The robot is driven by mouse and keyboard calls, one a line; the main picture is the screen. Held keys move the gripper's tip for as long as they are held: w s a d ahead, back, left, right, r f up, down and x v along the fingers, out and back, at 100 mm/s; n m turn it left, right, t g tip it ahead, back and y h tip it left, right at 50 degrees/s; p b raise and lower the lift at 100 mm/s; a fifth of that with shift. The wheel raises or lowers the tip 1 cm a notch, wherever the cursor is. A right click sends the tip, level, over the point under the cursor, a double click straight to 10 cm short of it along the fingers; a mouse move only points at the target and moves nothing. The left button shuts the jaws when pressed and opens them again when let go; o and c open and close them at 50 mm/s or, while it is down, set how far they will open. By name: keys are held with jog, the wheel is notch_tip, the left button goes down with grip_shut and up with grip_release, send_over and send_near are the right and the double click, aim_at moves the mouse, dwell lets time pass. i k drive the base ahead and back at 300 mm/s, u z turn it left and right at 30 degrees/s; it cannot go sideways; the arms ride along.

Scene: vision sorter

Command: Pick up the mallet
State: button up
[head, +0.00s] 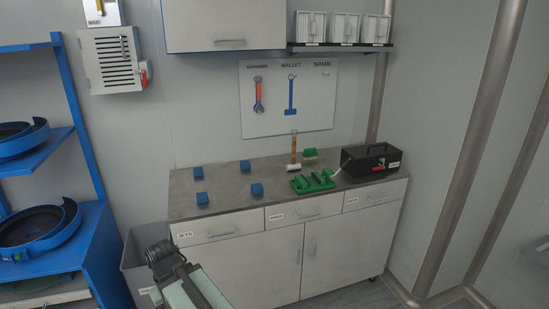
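The mallet (294,152) is on the grey counter near its back edge, below the tool board. Its brown handle points up and its pale head (299,167) is at the bottom, at the counter top. My arm shows at the bottom of the head view, in front of the counter's left part. The dark part at its far end seems to be my gripper (160,252). It is well apart from the mallet, to the left and nearer. Its fingers cannot be made out.
Several blue blocks (201,198) sit on the counter's (230,192) left half. A green fixture (312,182), a green brush (310,154) and a black toolbox (368,161) are near the mallet. Blue shelving (85,150) stands left.

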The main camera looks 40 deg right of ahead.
aim_at(294, 166)
jog(key=z, duration=0.1)
jog(key=i, duration=0.85)
jog(key=z, duration=0.55)
